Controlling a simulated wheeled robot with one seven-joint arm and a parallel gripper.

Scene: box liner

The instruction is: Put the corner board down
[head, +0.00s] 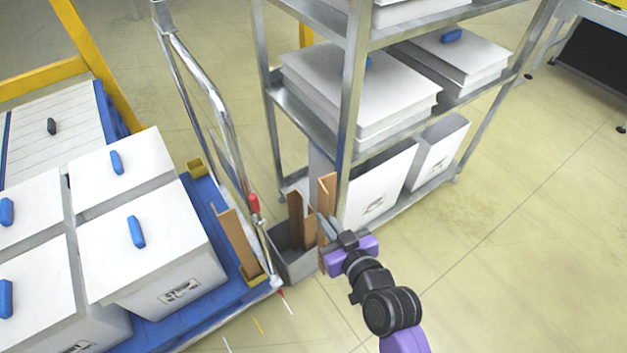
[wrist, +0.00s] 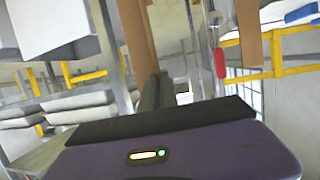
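A brown L-shaped corner board (head: 327,194) stands upright at the right side of a grey bin. My gripper (head: 322,230) reaches it from the lower right, its grey fingers across the board's middle and seemingly closed on it. In the wrist view the fingers (wrist: 157,92) are close together, with this brown board (wrist: 136,35) at their tips. The grip itself is partly hidden. Another corner board (head: 297,218) stands in the grey bin (head: 293,270). A further corner board (head: 238,243) stands at the near right corner of the blue pallet; a brown board also shows at right in the wrist view (wrist: 249,35).
A metal shelf rack (head: 348,110) with white boxes stands just behind the bin. The blue pallet (head: 213,207) at left carries white lidded boxes (head: 165,245). A chrome cart handle (head: 200,80) with a red grip (head: 253,203) stands between. Floor at right is clear.

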